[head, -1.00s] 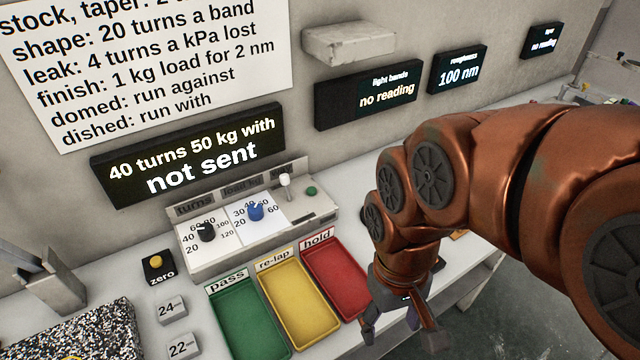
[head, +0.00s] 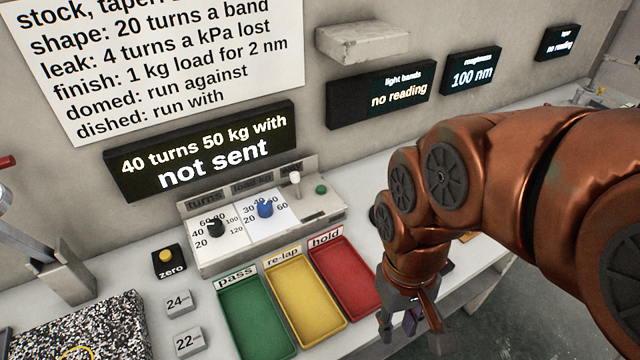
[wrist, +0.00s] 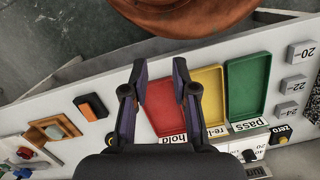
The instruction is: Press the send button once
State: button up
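A small green button (head: 321,189) sits at the right end of the grey control panel (head: 325,206), beside a white-topped lever (head: 294,182); no readable label shows on it. The panel also has a black turns knob (head: 216,228) and a blue load knob (head: 265,208). The dark display (head: 200,150) above reads "40 turns 50 kg with" and "not sent". My gripper (head: 408,322) hangs to the right of the red tray, away from the button. In the wrist view my gripper (wrist: 160,72) is open and empty, its fingers apart near the red tray's edge.
Green pass (head: 256,318), yellow re-lap (head: 305,300) and red hold (head: 345,276) trays lie in front of the panel. A yellow zero button (head: 166,256) and weight blocks (head: 180,303) stand left.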

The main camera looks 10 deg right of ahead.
grip_shut()
dwell(1.2)
